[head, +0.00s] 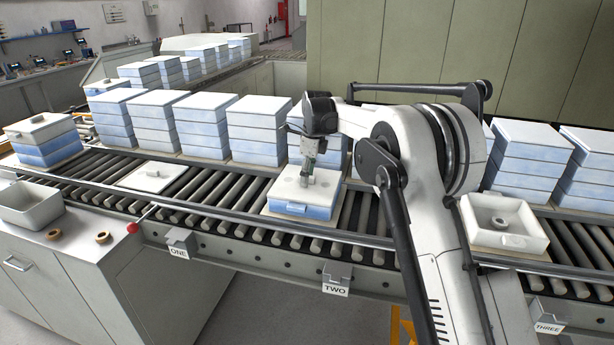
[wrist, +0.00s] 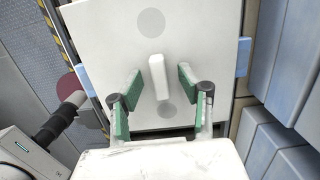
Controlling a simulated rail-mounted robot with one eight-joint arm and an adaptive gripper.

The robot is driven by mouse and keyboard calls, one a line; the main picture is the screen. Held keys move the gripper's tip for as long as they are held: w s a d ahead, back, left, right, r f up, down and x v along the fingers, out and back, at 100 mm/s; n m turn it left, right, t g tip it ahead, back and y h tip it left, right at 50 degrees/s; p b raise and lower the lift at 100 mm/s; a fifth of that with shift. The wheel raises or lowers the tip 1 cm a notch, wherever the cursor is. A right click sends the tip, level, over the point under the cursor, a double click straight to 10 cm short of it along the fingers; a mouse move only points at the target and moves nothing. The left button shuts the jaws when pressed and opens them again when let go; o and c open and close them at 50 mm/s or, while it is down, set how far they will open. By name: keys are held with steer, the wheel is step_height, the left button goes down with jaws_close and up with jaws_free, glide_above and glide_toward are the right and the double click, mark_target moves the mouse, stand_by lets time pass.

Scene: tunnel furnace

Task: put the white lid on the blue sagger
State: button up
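The blue sagger (head: 292,209) stands on a pale base plate on the rollers by the TWO sign. A white lid (head: 290,189) lies flat over its top; any small gap under it cannot be made out. In the wrist view the lid (wrist: 205,30) shows a raised white bar handle (wrist: 158,78) and grey round marks, with bits of blue sagger (wrist: 244,57) beyond its edges. My gripper (head: 307,181) points down at the lid. In the wrist view its green-padded fingers (wrist: 160,88) are apart on either side of the handle, with visible gaps.
An open white tray with a ring (head: 502,225) stands near THREE. Stacks of blue and white saggers (head: 258,130) line the back. A grey bin (head: 30,206) and rings sit on the left counter.

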step_height(320, 180, up, 12)
steer(key=d, duration=0.2)
steer(key=s+d+r+n+t, duration=0.2)
steer(key=s+d+r+n, duration=0.3)
steer(key=s+d+r, duration=0.4)
steer(key=s+d+n+t+b, duration=0.1)
steer(key=s+d+n, duration=0.2)
steer(key=s, duration=0.4)
steer(key=s+d+n+t, duration=0.1)
steer(key=s+d+n, duration=0.1)
steer(key=s, duration=0.5)
steer(key=s+d+f+n+t, duration=0.1)
steer(key=s+d+f+n, duration=0.2)
steer(key=s+f, duration=0.2)
steer(key=s+d+f+n+t+h+b, duration=0.1)
steer(key=s+f+n, duration=0.3)
steer(key=s, duration=0.8)
steer(key=s+d+f+n+t, duration=0.1)
steer(key=s+d+f+n, duration=0.2)
steer(key=s, duration=0.6)
step_height(320, 180, down, 3)
steer(key=shift+d+r, duration=0.2)
steer(key=shift+d, duration=0.6)
